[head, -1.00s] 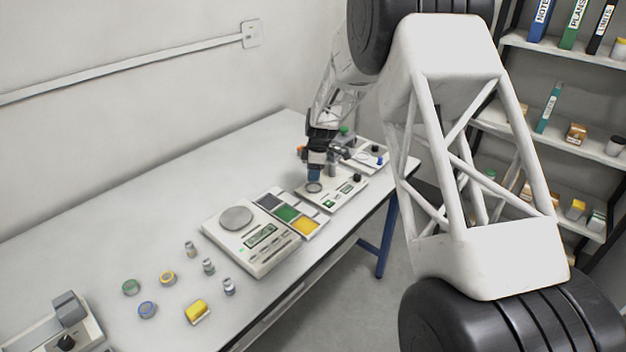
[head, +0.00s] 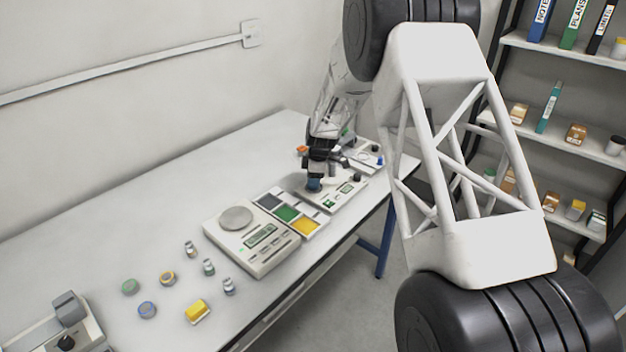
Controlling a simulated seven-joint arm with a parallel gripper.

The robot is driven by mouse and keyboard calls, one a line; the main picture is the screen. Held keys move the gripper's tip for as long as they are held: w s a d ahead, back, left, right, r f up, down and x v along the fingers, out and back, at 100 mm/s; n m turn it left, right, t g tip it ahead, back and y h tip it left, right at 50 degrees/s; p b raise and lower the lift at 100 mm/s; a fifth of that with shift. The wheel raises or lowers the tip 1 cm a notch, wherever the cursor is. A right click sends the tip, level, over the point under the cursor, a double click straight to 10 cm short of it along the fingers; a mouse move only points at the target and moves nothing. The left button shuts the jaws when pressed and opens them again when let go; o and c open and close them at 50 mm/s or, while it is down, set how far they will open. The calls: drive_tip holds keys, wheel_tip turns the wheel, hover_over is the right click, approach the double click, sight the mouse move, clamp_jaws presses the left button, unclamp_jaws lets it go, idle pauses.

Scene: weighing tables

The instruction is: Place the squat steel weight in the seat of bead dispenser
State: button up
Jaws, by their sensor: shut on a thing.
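The fingertips now cover the seat. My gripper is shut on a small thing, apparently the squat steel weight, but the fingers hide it. I cannot tell whether it touches the seat.
A scale (head: 274,266) with a round pan (head: 236,218) and a colour-panelled tray (head: 289,213) stand left of my gripper. Several small weights and discs and a yellow block (head: 197,310) lie farther left. Another device (head: 362,159) stands behind. The table's back left is clear.

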drive_tip(key=o, duration=1.2)
drive_tip(key=shift+f, duration=0.15)
drive_tip(key=shift+o, duration=0.2)
wheel_tip(320, 180, up, 12)
drive_tip(key=d, duration=0.1)
drive_tip(key=shift+d, duration=0.4)
